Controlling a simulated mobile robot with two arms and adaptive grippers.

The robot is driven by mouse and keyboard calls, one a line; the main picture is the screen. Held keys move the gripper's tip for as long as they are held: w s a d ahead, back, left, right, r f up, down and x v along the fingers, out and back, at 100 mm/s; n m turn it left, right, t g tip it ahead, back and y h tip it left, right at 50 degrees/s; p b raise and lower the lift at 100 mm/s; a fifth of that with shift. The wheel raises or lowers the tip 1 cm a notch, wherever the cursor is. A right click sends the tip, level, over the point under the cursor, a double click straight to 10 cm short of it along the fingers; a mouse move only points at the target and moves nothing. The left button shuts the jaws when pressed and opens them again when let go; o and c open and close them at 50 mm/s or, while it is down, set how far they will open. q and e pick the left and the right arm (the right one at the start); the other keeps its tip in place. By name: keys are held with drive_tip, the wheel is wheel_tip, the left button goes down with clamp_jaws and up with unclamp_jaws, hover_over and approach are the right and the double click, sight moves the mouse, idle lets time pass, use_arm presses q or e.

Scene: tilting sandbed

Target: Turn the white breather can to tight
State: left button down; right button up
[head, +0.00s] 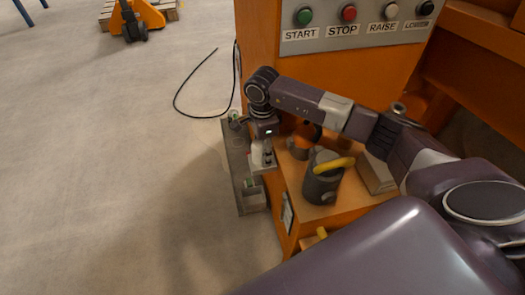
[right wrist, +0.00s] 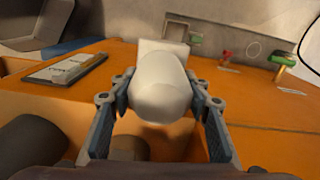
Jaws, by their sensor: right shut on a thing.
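The white breather can (right wrist: 160,88) shows in the right wrist view as a smooth, pale, rounded cylinder, seen close up. My right gripper (right wrist: 160,98) is shut on it, with one finger on its left side and one on its right. In the head view my right gripper (head: 264,155) points down at the left edge of the orange machine. A pale patch shows by its fingers there, too small to tell apart clearly. The can's base and any tightness mark are hidden. My left gripper is not in view.
A dark canister (head: 322,182) with a yellow handle stands on the orange ledge, right of my gripper. A grey shelf (head: 236,165) runs along the machine's left side. The button panel (head: 350,32) is above my arm. A black cable (head: 178,108) lies on open floor.

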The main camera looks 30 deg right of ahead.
drive_tip(key=m, duration=0.4)
drive_tip(key=shift+p, duration=0.3)
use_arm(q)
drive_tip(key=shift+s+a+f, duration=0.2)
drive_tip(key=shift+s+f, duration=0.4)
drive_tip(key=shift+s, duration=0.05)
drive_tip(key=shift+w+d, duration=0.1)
use_arm(e)
drive_tip(key=shift+m, duration=0.3)
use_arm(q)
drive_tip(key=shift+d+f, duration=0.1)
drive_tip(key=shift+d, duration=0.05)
use_arm(e)
drive_tip(key=o, duration=1.1)
drive_tip(key=shift+o, duration=0.3)
drive_tip(key=shift+r, duration=0.1)
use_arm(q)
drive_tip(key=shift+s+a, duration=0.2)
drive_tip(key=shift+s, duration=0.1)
use_arm(e)
wheel_tip(320, 180, up, 12)
drive_tip(key=shift+f, duration=0.1)
